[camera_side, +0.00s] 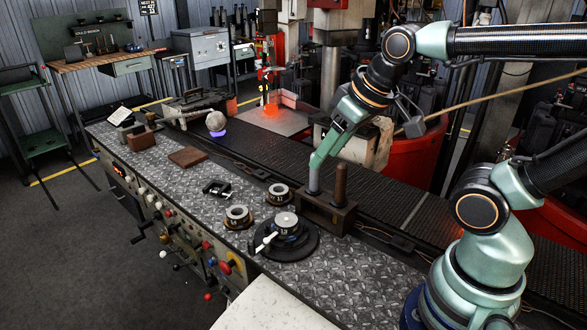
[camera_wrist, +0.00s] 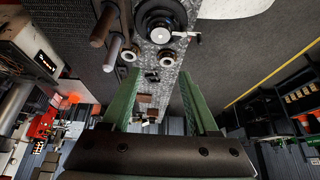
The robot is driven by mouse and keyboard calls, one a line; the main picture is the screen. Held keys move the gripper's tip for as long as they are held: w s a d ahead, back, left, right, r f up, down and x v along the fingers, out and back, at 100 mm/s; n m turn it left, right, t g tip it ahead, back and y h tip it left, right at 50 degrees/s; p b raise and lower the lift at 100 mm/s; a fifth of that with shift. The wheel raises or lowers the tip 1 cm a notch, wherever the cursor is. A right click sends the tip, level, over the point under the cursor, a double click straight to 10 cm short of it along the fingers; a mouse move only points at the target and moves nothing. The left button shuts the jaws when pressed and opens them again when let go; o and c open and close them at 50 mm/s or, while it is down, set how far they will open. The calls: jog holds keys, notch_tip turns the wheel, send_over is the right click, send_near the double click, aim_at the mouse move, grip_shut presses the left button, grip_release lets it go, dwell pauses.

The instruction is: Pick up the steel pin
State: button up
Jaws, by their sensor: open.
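The grey steel pin (camera_side: 314,180) stands upright in a dark block (camera_side: 327,216) on the bench, left of a brown pin (camera_side: 340,184) in the same block. In the side view my gripper (camera_side: 318,158) is at the steel pin's upper end; one green finger overlaps its top, and I cannot tell if they touch. In the wrist view my gripper (camera_wrist: 158,76) is open, with nothing between its fingers. There the steel pin (camera_wrist: 114,48) lies left of the left fingertip, outside the gap, near the brown pin (camera_wrist: 103,25).
A round dark mould (camera_side: 287,238) with a white-tipped handle stands in front of the block. Two small ring-shaped pieces (camera_side: 237,216) (camera_side: 279,193) and a black clamp (camera_side: 217,188) lie to the left. A dark conveyor (camera_side: 250,150) runs behind. The front right bench plate is clear.

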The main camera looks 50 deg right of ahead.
jog(key=shift+o, duration=0.5)
